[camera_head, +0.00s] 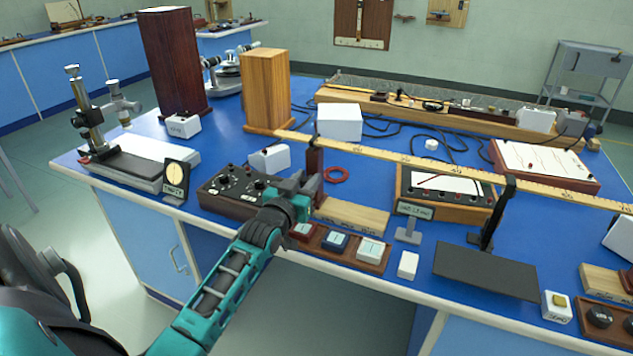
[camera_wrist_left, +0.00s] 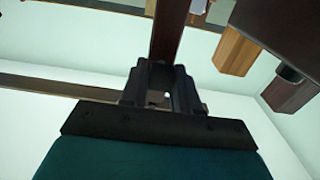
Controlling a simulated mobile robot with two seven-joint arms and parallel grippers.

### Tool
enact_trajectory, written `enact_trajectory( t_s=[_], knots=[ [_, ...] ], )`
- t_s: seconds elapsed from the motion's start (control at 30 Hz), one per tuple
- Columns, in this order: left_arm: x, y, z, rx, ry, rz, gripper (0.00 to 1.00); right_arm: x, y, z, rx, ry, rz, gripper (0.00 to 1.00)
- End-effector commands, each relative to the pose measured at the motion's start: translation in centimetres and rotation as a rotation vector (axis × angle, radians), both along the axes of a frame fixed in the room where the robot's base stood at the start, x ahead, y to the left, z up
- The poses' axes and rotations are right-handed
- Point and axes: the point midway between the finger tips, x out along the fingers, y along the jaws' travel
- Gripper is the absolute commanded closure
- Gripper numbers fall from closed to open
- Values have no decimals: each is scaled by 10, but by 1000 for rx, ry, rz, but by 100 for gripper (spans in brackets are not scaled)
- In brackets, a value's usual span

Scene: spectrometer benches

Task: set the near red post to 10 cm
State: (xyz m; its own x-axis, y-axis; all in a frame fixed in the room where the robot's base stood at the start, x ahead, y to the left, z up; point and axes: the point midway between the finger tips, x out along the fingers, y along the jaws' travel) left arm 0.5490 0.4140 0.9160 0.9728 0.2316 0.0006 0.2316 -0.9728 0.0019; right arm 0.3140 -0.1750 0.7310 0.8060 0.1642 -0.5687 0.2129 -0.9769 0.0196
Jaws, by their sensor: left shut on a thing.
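My left gripper (camera_head: 312,184) is at the near side of the blue bench, its arm coming in from the lower left. It is shut on a dark reddish post (camera_head: 315,158) that stands by the left part of a long wooden scale (camera_head: 400,158). In the left wrist view the post (camera_wrist_left: 170,32) rises between the two fingers (camera_wrist_left: 160,85). The scale has marked numbers, but I cannot read at which one the post stands. My right gripper is not in view.
A dark knob box (camera_head: 232,190), a wooden tray of coloured blocks (camera_head: 340,248) and a meter box (camera_head: 443,193) sit close to the gripper. A black stand (camera_head: 490,222) holds the scale farther right. A wooden block (camera_head: 266,90) stands behind.

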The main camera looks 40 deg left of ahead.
Motion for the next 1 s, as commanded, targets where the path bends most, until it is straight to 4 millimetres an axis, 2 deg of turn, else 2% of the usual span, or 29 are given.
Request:
enact_trajectory(
  t_s=[0.37, 0.4, 0.6, 1.0],
  knots=[
    [-1, 7, 1, 2, -1, 7, 100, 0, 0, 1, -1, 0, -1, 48],
    [-1, 7, 1, 3, -1, 8, 69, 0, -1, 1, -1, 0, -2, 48],
    [-1, 6, 1, 3, -2, 7, 50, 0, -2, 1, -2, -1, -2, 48],
    [-1, 4, 0, 0, -1, 3, 49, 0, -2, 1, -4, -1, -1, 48]
  ],
)
